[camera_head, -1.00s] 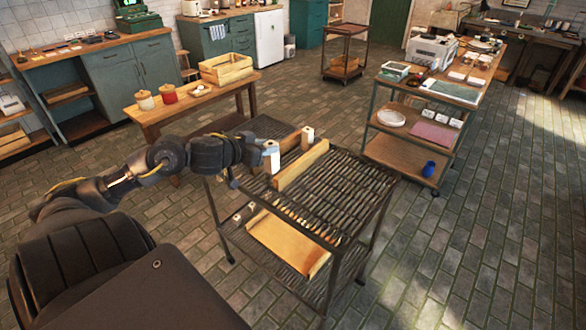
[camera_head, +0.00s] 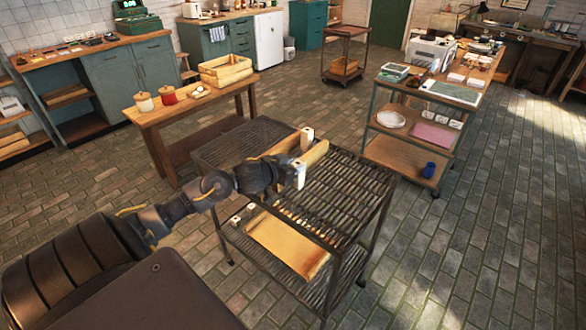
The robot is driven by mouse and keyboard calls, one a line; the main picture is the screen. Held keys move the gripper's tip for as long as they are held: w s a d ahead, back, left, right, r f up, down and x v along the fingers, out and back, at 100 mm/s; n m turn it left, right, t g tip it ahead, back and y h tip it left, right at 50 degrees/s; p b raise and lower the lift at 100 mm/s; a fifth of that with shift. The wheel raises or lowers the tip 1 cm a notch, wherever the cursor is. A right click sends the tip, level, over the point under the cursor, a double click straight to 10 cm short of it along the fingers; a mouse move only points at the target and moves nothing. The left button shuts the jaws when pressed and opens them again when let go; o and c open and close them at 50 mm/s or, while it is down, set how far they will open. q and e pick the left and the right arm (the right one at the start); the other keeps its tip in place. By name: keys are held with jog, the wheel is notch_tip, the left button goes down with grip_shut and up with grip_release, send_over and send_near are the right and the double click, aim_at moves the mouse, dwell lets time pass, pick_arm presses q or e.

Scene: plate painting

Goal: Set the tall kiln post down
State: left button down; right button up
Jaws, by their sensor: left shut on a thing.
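My left gripper (camera_head: 287,173) is over the top mesh shelf of the dark metal rack (camera_head: 352,203). It is shut on a pale upright kiln post (camera_head: 300,174), which shows at its fingertips. I cannot tell whether the bottom of this post touches the mesh. Another pale post (camera_head: 307,139) stands at the back of the same shelf. My right gripper is not in view.
A tan board (camera_head: 288,247) lies on the lower shelf. The right part of the top shelf is clear.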

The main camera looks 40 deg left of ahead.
pick_arm(q)
jog(key=shift+f, duration=0.3)
jog(key=shift+f, duration=0.1)
jog(key=c, duration=1)
grip_release()
jog(key=v, duration=1.2)
jog(key=shift+s, duration=0.1)
